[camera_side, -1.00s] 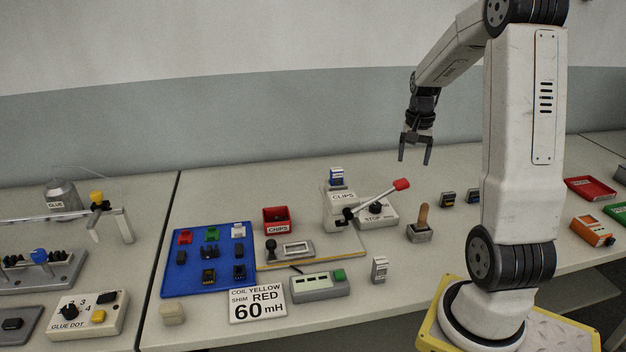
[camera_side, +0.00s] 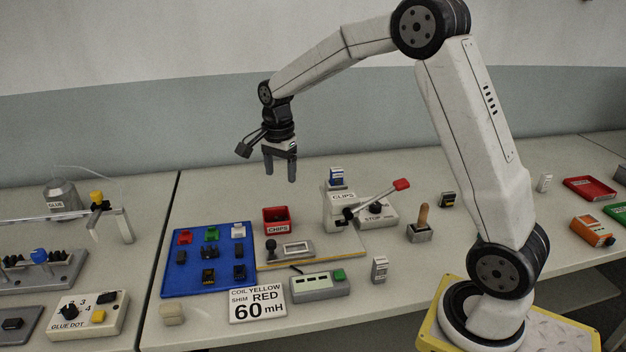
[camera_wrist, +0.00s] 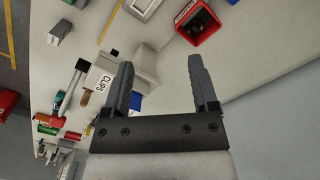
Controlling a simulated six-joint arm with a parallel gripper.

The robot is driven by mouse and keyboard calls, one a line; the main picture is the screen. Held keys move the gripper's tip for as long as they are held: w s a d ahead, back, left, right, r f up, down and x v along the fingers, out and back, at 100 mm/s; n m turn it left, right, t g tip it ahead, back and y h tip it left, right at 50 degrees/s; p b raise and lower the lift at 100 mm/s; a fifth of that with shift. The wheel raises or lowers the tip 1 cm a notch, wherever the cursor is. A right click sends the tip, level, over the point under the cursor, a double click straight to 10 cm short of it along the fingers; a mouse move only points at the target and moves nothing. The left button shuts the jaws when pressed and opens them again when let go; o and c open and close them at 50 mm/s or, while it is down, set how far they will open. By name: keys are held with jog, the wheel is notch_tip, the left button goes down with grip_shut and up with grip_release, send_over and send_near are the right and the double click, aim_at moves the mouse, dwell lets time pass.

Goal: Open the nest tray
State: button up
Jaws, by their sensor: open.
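No part is labelled as a nest tray. A grey sliding plate with a pale window (camera_side: 293,249) and a black knob (camera_side: 271,245) lies on the tan base (camera_side: 345,248) in front of the CLIPS press; it may be the nest tray, but I cannot tell whether it is open or shut. My gripper (camera_side: 280,176) is open and empty, pointing down, high above the table behind the red CHIPS bin (camera_side: 277,228). The wrist view also shows the open jaws (camera_wrist: 161,66) with nothing between them.
The CLIPS press (camera_side: 338,208) has a red-tipped lever (camera_side: 401,185) reaching right. A blue board (camera_side: 196,283) with coloured parts lies left. A grey box with a green button (camera_side: 320,286) and a sign (camera_side: 258,306) stand in front. Bare table lies behind the bin.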

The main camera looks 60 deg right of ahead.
jog(key=w+a, duration=0.1)
jog(key=a, duration=0.3)
send_over(270, 242)
notch_tip(270, 242, down, 10)
jog(key=shift+f, duration=0.55)
jog(key=shift+f, duration=0.2)
jog(key=shift+f, duration=3.7)
grip_shut()
